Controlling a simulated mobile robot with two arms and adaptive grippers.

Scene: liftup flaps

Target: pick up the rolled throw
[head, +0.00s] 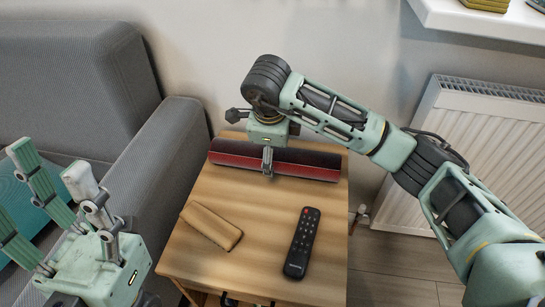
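The rolled throw (310,164) is a dark red roll lying sideways across the back of the small wooden table (260,210). My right gripper (267,158) points down over the middle of the roll. One finger shows against the roll's near side; the other side is hidden behind the roll and the gripper body, so I cannot tell whether it is closed on the throw. The roll appears to rest on the table. My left gripper (62,200) is at the lower left, its fingers spread and empty, in front of the sofa and away from the throw.
A black remote (302,243) and a tan case-like object (211,226) lie on the table's front half. A grey sofa (155,165) borders the table on the left. A white radiator (490,130) and windowsill (480,22) are on the right.

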